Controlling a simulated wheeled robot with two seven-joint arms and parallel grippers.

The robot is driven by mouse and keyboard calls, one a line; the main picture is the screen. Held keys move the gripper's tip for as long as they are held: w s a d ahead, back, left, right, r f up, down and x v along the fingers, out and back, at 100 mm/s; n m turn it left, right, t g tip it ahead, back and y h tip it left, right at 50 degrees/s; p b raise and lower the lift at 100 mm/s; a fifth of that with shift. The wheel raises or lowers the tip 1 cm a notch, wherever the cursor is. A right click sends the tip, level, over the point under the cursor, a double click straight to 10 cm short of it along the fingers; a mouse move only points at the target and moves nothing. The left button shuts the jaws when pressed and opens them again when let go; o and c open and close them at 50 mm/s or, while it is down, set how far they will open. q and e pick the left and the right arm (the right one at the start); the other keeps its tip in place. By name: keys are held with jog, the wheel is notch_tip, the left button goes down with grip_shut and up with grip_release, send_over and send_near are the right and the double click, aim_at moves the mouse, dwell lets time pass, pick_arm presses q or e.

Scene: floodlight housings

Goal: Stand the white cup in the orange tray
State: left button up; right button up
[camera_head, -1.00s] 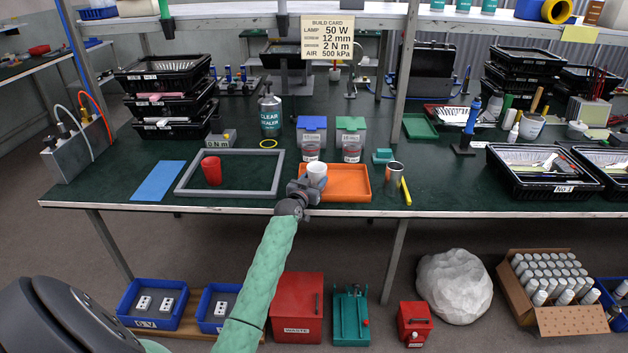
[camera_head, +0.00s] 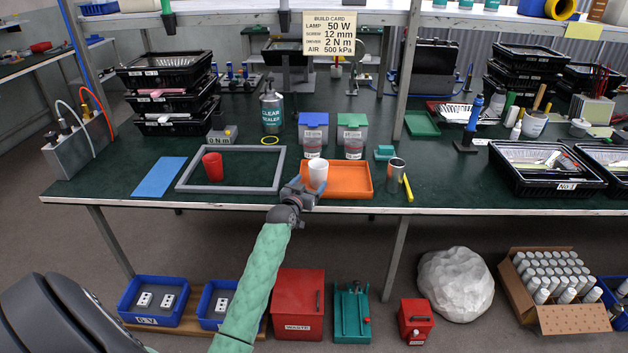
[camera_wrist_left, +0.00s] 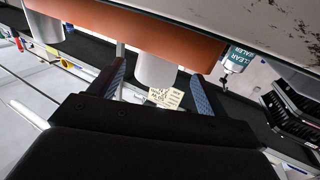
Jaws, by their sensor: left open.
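The white cup (camera_head: 318,174) stands upright in the left part of the orange tray (camera_head: 352,193) near the table's front edge. The tray's front wall hides the cup's foot in the left wrist view. My left gripper (camera_head: 305,188) is open at the tray's front left corner, just to the near left of the cup. In the left wrist view, which is upside down, the white cup (camera_wrist_left: 155,70) shows between the two spread fingers (camera_wrist_left: 156,90), with a gap on each side. The orange tray (camera_wrist_left: 150,32) crosses the top there. My right gripper is not in view.
A grey frame (camera_head: 232,189) with a red cup (camera_head: 212,166) inside lies left of the tray. A silver can (camera_head: 396,173) and a yellow marker (camera_head: 408,188) stand and lie to its right. Blue (camera_head: 313,131) and green (camera_head: 352,133) bins stand behind it.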

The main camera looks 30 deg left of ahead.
pick_arm(q)
jog(key=s+d, duration=0.1)
jog(key=s, duration=0.6)
jog(key=shift+b, duration=0.4)
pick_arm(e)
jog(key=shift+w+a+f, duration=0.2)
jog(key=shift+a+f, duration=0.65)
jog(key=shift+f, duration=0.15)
pick_arm(q)
jog(key=shift+d, duration=0.1)
